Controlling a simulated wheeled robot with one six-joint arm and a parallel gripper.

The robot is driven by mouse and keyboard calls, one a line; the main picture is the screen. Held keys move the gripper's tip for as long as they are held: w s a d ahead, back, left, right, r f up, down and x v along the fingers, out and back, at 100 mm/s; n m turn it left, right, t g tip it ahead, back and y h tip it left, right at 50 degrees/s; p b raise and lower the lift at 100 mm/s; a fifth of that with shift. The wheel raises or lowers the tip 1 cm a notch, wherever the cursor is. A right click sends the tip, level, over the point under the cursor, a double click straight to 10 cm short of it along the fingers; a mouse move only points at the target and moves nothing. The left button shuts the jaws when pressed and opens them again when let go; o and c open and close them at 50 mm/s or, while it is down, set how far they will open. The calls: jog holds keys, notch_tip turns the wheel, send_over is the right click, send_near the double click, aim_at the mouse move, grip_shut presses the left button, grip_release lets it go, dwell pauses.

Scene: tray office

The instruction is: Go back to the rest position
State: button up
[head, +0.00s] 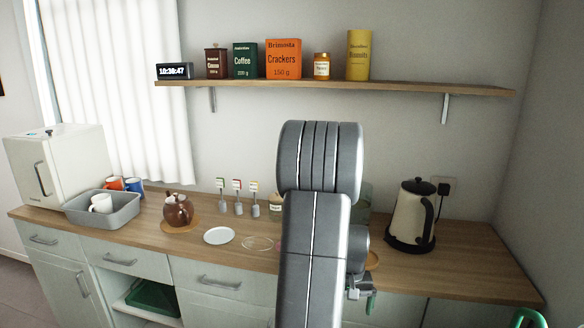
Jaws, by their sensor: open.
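My grey arm (318,230) rises through the middle of the view and bends at the top. My gripper (359,290) shows only in small part, low beside the arm's right side, in front of the counter's front edge. It is open, and I see nothing held in it. The rest of it is hidden behind the arm.
The wooden counter (450,270) holds a grey tray (120,215) with a white mug, a brown teapot (177,211), a white plate (219,236), several small spoon-like items and a kettle (411,215). A shelf (400,88) with tins runs above.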

jog(key=w+a+f, duration=0.2)
jog(key=a+f, duration=0.4)
jog(key=shift+w, duration=0.25)
